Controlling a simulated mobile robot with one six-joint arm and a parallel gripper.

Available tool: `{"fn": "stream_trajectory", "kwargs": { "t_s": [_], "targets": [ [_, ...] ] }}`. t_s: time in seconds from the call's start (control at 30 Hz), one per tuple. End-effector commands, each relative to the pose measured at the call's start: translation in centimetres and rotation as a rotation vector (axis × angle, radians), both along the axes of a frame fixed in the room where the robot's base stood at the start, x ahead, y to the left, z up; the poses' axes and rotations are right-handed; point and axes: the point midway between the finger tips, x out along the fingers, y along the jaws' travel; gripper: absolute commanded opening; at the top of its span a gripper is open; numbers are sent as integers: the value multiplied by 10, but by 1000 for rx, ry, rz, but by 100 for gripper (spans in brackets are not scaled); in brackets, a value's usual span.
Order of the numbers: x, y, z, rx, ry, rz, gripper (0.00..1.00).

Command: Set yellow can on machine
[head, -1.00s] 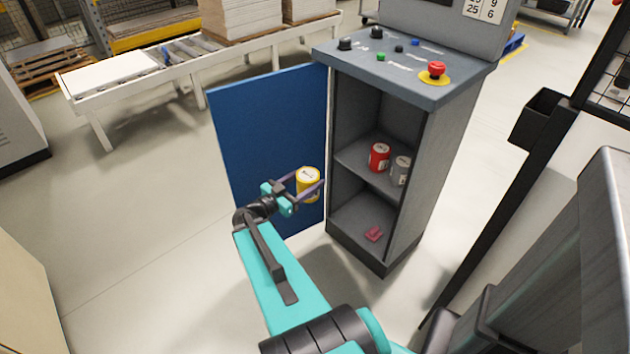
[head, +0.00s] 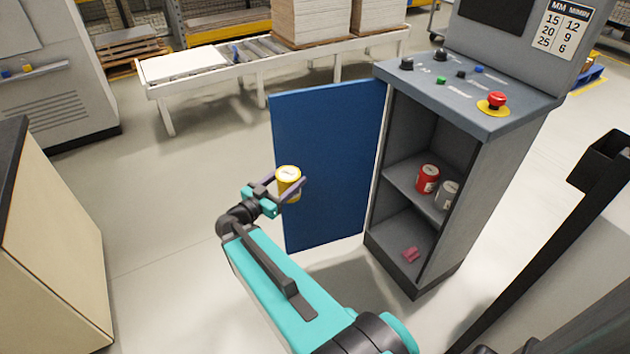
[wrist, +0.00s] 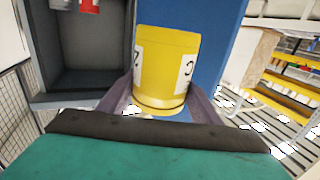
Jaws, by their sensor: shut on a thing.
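The yellow can (head: 288,176) is upright between the fingers of my gripper (head: 290,188), which is shut on it. The can is held in the air in front of the open blue door, left of the machine cabinet. The wrist view shows the yellow can (wrist: 166,68) up close, with a finger on each side. The machine (head: 497,150) is a grey cabinet with a sloped control top, bearing a red emergency button (head: 496,99) on a yellow base, and several small knobs and buttons.
The blue door (head: 335,160) stands open to the left of the cabinet. Inside, a red can (head: 427,178) and a grey can (head: 447,194) stand on the shelf, with a small pink item (head: 411,254) below. A roller conveyor (head: 190,66) stands behind. A beige cabinet (head: 50,240) is at left.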

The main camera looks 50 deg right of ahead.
Motion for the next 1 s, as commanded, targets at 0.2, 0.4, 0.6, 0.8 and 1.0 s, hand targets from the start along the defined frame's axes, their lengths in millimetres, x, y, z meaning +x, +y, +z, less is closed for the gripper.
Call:
{"fn": "stream_trajectory", "kwargs": {
  "t_s": [0.2,0.4,0.6,0.8,1.0],
  "targets": [
    [37,55,24,-2,-1,104,23],
    [65,107,42,-2,-1,195,23],
    [87,161,62,-2,-1,286,23],
    [104,217,82,-2,-2,376,23],
    [115,275,102,-1,-2,466,23]
  ]
}}
